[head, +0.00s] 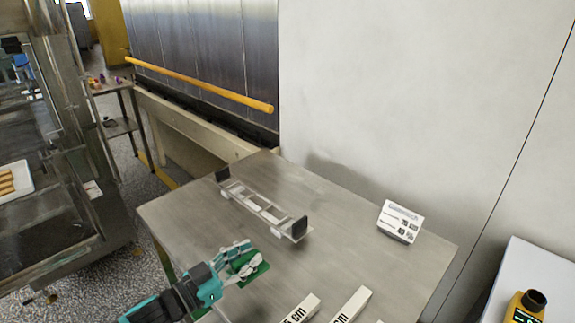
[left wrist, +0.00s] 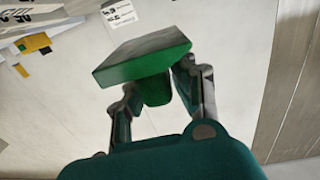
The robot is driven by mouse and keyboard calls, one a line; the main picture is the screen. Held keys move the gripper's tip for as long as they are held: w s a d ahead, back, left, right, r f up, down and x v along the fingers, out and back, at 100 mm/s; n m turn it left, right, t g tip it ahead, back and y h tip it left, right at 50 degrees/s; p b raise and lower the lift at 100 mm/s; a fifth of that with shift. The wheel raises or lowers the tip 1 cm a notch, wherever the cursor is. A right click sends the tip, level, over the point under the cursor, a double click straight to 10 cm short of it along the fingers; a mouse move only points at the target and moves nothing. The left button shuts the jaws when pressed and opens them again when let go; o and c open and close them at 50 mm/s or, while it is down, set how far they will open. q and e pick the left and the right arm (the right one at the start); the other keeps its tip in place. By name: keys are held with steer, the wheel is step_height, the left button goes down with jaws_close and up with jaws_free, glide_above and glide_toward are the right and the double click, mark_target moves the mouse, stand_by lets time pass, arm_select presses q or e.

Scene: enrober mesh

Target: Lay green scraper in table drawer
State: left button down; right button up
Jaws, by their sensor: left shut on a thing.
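The green scraper (head: 252,270) is held by my left gripper (head: 240,258) over the front-left part of the metal table (head: 335,205). In the left wrist view the scraper (left wrist: 145,58) has a broad, flat green block, with its lower part between the two fingers (left wrist: 155,90). The fingers are closed on it. I cannot tell exactly how high it is above the table. The table drawer cannot be made out in either view. My right gripper is not in view.
A clear rack with dark end plates (head: 262,208) lies beyond the gripper. A small printed sign (head: 400,221) stands at the right. White blocks marked in cm (head: 350,306) lie near the front. A yellow device (head: 526,307) is on a white surface (head: 512,270) at far right.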

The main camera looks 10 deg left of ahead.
arm_select(q)
steer(key=s+d+n+t+y, duration=0.1)
steer(key=s+d+n+y, duration=0.1)
steer(key=s+d, duration=0.4)
steer(key=s+a+n+t+y, duration=0.3)
steer(key=s+a+n+y, duration=0.3)
steer(key=a, duration=0.5)
steer(key=s+y, duration=0.2)
steer(key=y, duration=0.1)
steer(key=shift+s+y, duration=0.4)
steer(key=w+d+r+m+g+h, duration=0.1)
steer(key=w+d+m+g+h, duration=0.1)
steer(key=w+d+m+h, duration=0.6)
steer(key=w+a+h, duration=0.1)
steer(key=w, duration=0.1)
steer(key=w+a+g+h, duration=0.1)
steer(key=w, duration=0.1)
steer(key=w+a+f+g+h, duration=0.1)
steer(key=w, duration=0.1)
steer(key=shift+w+h, duration=0.4)
